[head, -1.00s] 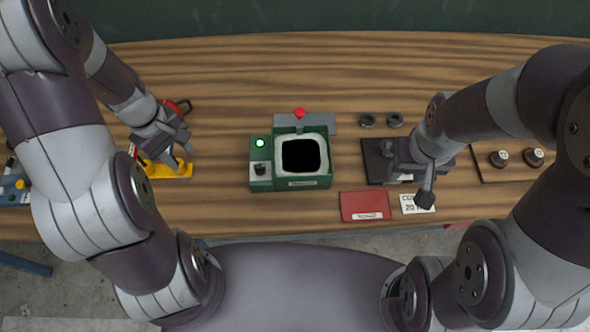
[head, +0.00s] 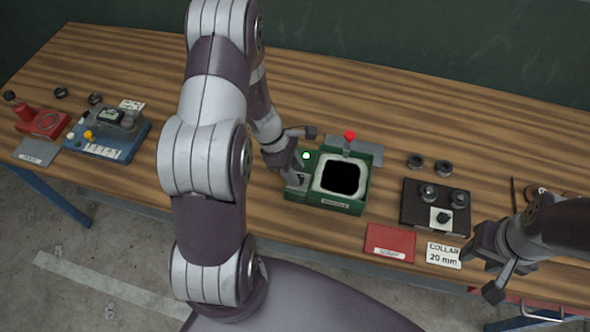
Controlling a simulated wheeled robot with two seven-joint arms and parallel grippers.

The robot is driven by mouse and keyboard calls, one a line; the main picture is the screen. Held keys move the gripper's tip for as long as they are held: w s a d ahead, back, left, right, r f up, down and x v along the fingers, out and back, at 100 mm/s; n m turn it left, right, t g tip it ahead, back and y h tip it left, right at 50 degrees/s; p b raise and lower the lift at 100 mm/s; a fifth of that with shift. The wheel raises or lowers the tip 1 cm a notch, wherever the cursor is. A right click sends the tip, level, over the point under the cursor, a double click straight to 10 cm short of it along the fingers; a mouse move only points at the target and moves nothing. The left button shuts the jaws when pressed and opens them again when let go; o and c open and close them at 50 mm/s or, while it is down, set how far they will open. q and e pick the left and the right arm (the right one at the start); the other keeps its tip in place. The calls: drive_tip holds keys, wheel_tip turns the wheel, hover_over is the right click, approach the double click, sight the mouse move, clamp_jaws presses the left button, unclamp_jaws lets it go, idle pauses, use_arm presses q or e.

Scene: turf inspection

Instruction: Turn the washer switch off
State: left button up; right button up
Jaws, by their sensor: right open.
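The green washer unit (head: 352,207) with a dark square opening (head: 340,178) stands mid-table. At its left end is a small green switch box with a lit green lamp (head: 306,156). My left gripper (head: 296,181) is down at the front of this box, at the switch. The gripper hides most of the switch, so its position and any contact cannot be seen. Whether the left jaws are open or shut is unclear. My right gripper (head: 482,277) is open and empty near the front edge at the right, apart from the washer.
A red-knobbed lever (head: 349,136) stands behind the washer. To its right are loose dark collars (head: 415,160), a black tray (head: 421,220), a red scrap plate (head: 390,242) and a collar card (head: 443,255). A blue gauge base (head: 88,148) and red fixture (head: 42,124) are far left.

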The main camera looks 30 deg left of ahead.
use_arm(q)
drive_tip(key=shift+f, duration=0.35)
drive_tip(key=shift+s+d+r, duration=0.1)
drive_tip(key=shift+d+r, duration=0.05)
drive_tip(key=shift+d, duration=0.05)
clamp_jaws()
